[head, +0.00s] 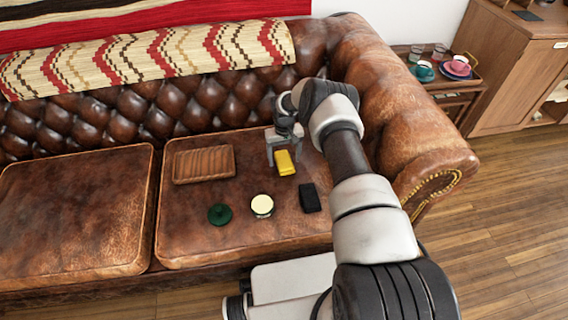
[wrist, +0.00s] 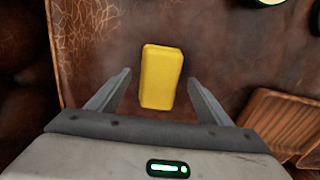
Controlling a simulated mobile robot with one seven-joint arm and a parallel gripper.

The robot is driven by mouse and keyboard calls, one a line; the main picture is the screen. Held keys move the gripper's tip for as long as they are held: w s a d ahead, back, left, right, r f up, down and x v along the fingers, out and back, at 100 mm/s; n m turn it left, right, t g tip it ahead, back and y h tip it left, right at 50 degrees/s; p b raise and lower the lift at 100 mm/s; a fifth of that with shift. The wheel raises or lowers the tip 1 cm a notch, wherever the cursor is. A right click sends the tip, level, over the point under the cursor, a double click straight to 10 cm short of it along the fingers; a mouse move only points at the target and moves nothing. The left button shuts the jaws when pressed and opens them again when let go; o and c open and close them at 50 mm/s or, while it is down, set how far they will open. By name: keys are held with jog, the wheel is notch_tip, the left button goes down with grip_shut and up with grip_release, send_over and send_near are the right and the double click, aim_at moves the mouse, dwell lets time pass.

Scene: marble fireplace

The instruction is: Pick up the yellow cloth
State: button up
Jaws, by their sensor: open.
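The yellow cloth (head: 285,163) looks like a small yellow block and lies on the right seat cushion of the brown leather sofa. In the wrist view the yellow cloth (wrist: 161,76) is in the upper middle, lying between and slightly beyond the fingers. My gripper (head: 283,158) is open and empty, pointing down at the cloth from above. In the wrist view the two fingers of my gripper (wrist: 160,88) stand apart on either side of the cloth, with gaps on both sides. I cannot tell the exact height of the fingertips above the cushion.
A ribbed brown wooden box (head: 204,165) lies left of the cloth. A black block (head: 310,198), a cream-topped round item (head: 262,206) and a dark green round item (head: 220,214) are nearer the front. The sofa's armrest (head: 405,120) rises to the right.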

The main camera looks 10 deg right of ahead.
aim_at(284, 160)
jog(key=shift+r, duration=0.1)
jog(key=shift+c, duration=0.2)
jog(key=c, duration=1.1)
jog(key=shift+r, duration=0.1)
notch_tip(284, 160, up, 10)
jog(key=p, duration=0.2)
jog(key=o, duration=0.3)
jog(key=shift+c, duration=1)
